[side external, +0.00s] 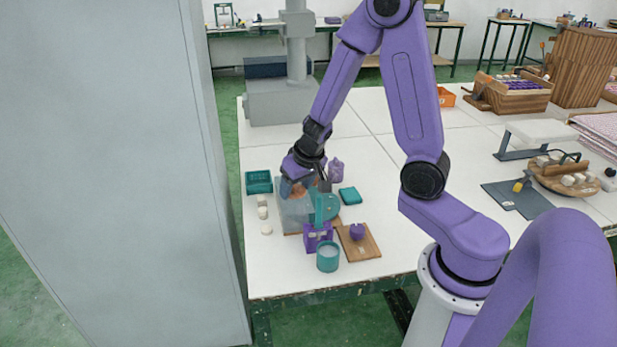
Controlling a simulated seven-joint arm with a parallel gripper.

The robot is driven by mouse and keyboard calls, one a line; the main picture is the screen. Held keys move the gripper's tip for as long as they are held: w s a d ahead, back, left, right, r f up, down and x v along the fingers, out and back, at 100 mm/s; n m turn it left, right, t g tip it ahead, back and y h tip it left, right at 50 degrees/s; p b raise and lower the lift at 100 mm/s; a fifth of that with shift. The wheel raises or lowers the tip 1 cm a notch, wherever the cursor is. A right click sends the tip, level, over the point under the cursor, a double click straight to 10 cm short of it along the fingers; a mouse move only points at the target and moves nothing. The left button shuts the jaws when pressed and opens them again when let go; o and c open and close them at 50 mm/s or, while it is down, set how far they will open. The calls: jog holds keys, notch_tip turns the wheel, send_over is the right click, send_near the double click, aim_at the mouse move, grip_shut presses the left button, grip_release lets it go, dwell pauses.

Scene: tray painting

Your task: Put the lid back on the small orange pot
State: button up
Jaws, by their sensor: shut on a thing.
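My gripper (308,180) is low over the left part of the white table, at the back of a grey see-through box. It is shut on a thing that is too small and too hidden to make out. An orange-brown shape (293,189) shows just below and left of my gripper, in or behind the box. I cannot tell whether it is the small orange pot, or whether anything covers it. No lid can be told apart.
The grey box (293,215) stands close under my gripper. Nearby are a teal tray (259,182), a teal disc (325,207), a purple block (318,238), a teal cup (327,258), a wooden board (366,246) and a teal box (350,195). A grey cabinet (120,170) borders the left.

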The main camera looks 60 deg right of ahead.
jog(key=shift+w+a+n+y, duration=0.2)
jog(key=shift+a+n, duration=0.1)
jog(key=shift+a, duration=0.2)
jog(key=shift+w+a+n+y, duration=0.1)
jog(key=shift+w+a+n, duration=0.15)
jog(key=shift+a, duration=0.2)
jog(key=w+d+n+y, duration=0.1)
jog(key=w+d+n, duration=0.2)
jog(key=w, duration=0.7)
jog(key=w+d+f, duration=0.2)
jog(key=w+d, duration=0.1)
jog(key=d, duration=0.7)
jog(key=s+d+f, duration=0.2)
jog(key=d+f, duration=0.1)
jog(key=d, duration=1.4)
jog(key=shift+n, duration=0.35)
jog(key=shift+w+a+f, duration=0.15)
jog(key=shift+f, duration=1.4)
jog(key=shift+w+a+f, duration=0.1)
jog(key=shift+f, duration=1.45)
jog(key=shift+s+f, duration=0.1)
jog(key=shift+f, duration=0.1)
